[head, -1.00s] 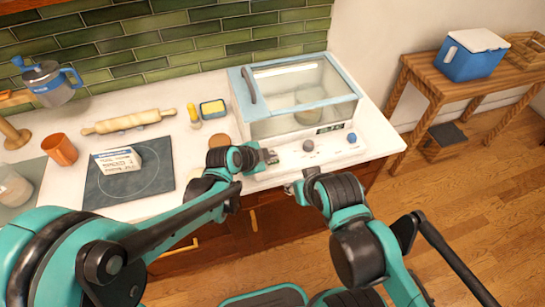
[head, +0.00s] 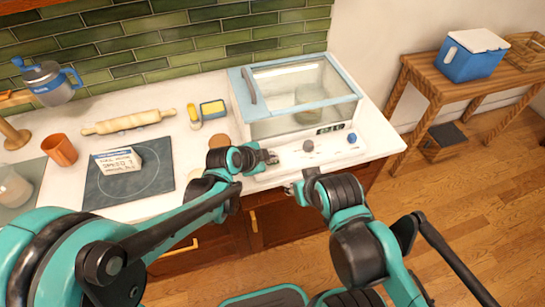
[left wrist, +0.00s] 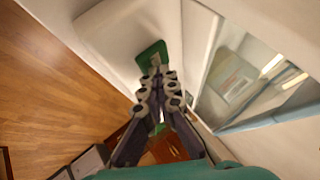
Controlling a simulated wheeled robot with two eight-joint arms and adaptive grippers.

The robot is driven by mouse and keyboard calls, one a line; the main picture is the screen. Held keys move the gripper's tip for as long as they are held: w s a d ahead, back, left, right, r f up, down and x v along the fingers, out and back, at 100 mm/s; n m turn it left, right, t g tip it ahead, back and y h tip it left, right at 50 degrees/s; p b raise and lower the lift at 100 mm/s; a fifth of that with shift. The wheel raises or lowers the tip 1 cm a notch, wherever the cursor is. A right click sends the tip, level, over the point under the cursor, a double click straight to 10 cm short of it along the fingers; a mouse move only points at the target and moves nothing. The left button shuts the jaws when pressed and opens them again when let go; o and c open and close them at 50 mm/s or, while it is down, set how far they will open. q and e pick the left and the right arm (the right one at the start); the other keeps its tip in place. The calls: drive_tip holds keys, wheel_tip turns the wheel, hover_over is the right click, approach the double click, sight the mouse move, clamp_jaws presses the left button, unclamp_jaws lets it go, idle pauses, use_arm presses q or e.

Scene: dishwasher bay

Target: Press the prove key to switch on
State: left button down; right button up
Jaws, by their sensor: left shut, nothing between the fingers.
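The proving box (head: 290,128) has a light-blue frame and clear glass, and stands on the counter. Its pale front base carries a grey knob (head: 308,146), a blue knob (head: 352,138) and a small dark display (head: 329,128). In the left wrist view a green key (left wrist: 150,52) with a pale mark sits on the pale base; it is hidden in the head view. My left gripper (head: 273,158) is shut and empty at the base's left end. Its fingertips (left wrist: 157,75) overlap the key's near edge; I cannot tell whether they touch. My right gripper (head: 291,190) is at the counter's front edge.
A dark hob (head: 100,190) with a white lettered block (head: 118,160), a rolling pin (head: 128,122) and an orange cup (head: 60,150) are on the left. A wooden table (head: 425,75) with a blue cooler is at the right.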

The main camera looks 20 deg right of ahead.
use_arm(q)
drive_tip(key=shift+f+b, duration=0.4)
drive_tip(key=shift+f, duration=0.05)
drive_tip(key=shift+r+p, duration=0.3)
drive_tip(key=shift+r, duration=0.1)
wheel_tip(320, 180, up, 6)
drive_tip(key=p, duration=0.4)
drive_tip(key=shift+r+p, duration=0.1)
drive_tip(key=shift+p, duration=0.25)
idle(0.4)
